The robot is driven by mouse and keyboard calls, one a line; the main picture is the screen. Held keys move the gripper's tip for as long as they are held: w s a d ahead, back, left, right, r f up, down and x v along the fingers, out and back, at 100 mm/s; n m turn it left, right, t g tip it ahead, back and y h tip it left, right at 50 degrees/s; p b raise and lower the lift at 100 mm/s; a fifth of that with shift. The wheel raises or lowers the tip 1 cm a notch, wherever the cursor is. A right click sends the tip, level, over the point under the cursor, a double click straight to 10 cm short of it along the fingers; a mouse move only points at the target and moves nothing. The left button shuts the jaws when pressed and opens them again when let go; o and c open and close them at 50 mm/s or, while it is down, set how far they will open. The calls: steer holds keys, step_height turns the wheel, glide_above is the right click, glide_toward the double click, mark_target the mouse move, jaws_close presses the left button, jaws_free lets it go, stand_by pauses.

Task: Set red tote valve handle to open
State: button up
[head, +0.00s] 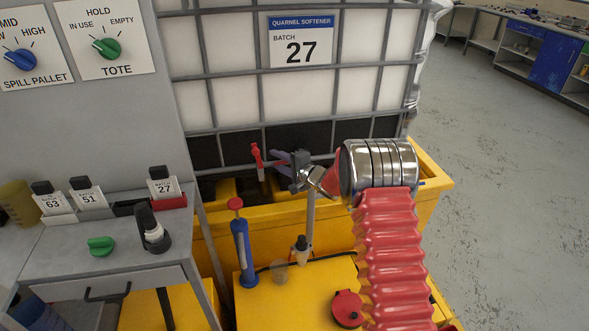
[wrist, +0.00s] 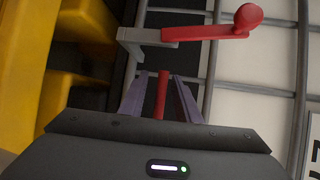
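The red valve handle (head: 256,155) stands upright at the lower front of the caged tote (head: 235,95). In the wrist view the red handle (wrist: 225,31), with a round knob end, joins a grey piece (wrist: 147,38) beyond my fingertips. My gripper (head: 275,157) is just right of the handle in the head view. In the wrist view its purple fingers (wrist: 160,97) stand apart, with gaps on both sides of a red bar (wrist: 162,95) that shows between them. I cannot tell how the bar connects to the handle. I see no contact with the handle.
A yellow spill pallet (head: 213,240) lies below the tote. A blue pump with a red knob (head: 241,245) stands in front. A grey bench (head: 115,270) at left holds batch tags and a green knob (head: 101,246). Open floor (head: 500,200) is at right.

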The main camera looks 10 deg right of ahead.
steer(key=v, duration=1.2)
steer(key=shift+s, duration=0.3)
steer(key=shift+d+r, duration=0.1)
